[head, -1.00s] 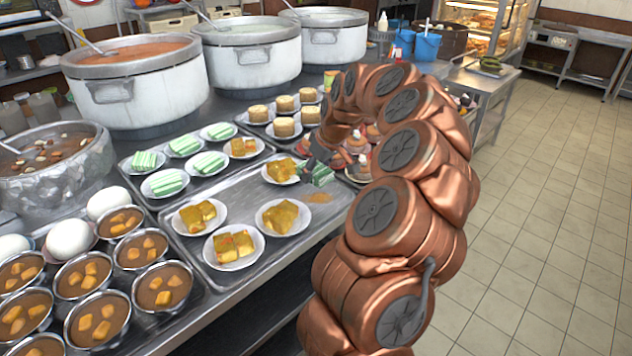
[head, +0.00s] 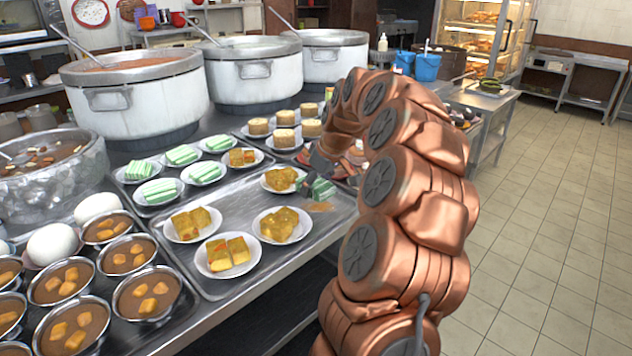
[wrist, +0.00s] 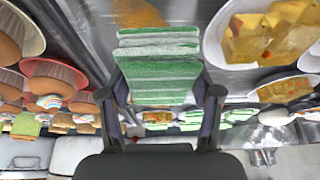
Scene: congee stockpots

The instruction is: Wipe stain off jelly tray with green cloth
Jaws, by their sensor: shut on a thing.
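My gripper (wrist: 160,95) is shut on the green-and-white striped cloth (wrist: 158,62), held between its two fingers. In the head view the cloth (head: 322,189) is partly hidden by my gripper (head: 314,184), low over the right part of the metal jelly tray (head: 245,188). The orange-brown stain (head: 318,207) lies on the tray just in front of the cloth. In the wrist view the stain (wrist: 138,12) shows at the top edge, just beyond the cloth's far end. I cannot tell whether the cloth touches the tray.
Plates of yellow jelly (head: 228,255) stand on the tray left of the stain; one plate (wrist: 245,35) is close beside the cloth. Brown cups (wrist: 60,78) crowd its other side. Behind are a tray of green-striped cakes (head: 183,154) and large stockpots (head: 255,70).

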